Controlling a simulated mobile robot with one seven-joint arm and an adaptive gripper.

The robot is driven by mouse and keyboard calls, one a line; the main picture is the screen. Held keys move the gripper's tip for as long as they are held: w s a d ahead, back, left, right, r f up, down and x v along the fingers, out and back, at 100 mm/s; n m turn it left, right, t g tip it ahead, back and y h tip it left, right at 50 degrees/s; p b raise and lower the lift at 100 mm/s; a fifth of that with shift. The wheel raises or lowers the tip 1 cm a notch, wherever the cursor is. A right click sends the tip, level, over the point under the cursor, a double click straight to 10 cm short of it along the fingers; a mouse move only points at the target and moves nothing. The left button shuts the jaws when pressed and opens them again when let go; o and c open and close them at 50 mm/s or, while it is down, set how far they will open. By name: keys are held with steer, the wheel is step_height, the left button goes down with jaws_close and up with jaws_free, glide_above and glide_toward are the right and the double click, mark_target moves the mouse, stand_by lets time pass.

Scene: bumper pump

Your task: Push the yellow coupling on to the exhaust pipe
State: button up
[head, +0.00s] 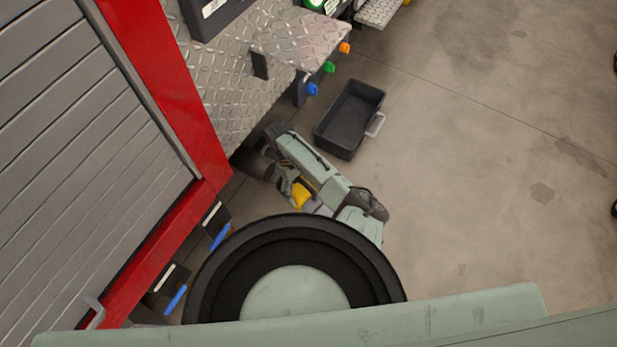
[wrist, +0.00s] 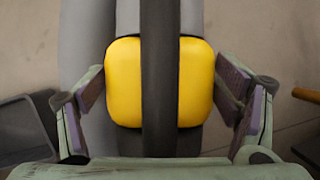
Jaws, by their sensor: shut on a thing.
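The yellow coupling (wrist: 195,82) fills the middle of the wrist view, with a dark vertical bar crossing in front of it. My gripper (wrist: 161,85) has a finger at each side of the coupling and is shut on it. In the head view the coupling (head: 301,194) shows as a small yellow patch beside my arm, low by the truck's side. A grey tube-like shape (wrist: 88,35) runs behind the coupling in the wrist view. I cannot tell for certain which part is the exhaust pipe, or whether the coupling touches it.
A dark open bin (head: 349,120) with a light handle stands on the floor near my arm. Blue (head: 312,89), green (head: 329,67) and orange (head: 345,48) fittings stick out below a metal step. The red-framed truck side (head: 205,150) bounds the left.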

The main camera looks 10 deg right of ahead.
mark_target(309, 186)
steer(key=r+n+p, duration=0.1)
steer(key=s+d+r+n+p, duration=0.1)
steer(key=r, duration=0.1)
steer(key=s+d+r+n+h+p, duration=0.1)
steer(key=r, duration=0.1)
steer(key=shift+s+d+t, duration=0.1)
steer(key=shift+d+t, duration=0.05)
steer(key=shift+t, duration=0.25)
steer(key=shift+w+a+f+b, duration=0.2)
steer(key=shift+w+a+b, duration=0.25)
steer(key=shift+b, duration=0.35)
steer(key=w+a+b, duration=0.2)
steer(key=a+b, duration=0.1)
steer(key=shift+w+a+r+b, duration=0.2)
steer(key=shift+w+a+b, duration=0.25)
steer(key=shift+a, duration=0.25)
steer(key=shift+w+a, duration=0.1)
steer(key=shift+a, duration=0.1)
steer(key=shift+p, duration=0.8)
steer(key=shift+w+a, duration=0.25)
steer(key=shift+a, duration=0.1)
stand_by(0.9)
steer(key=o, duration=1.8)
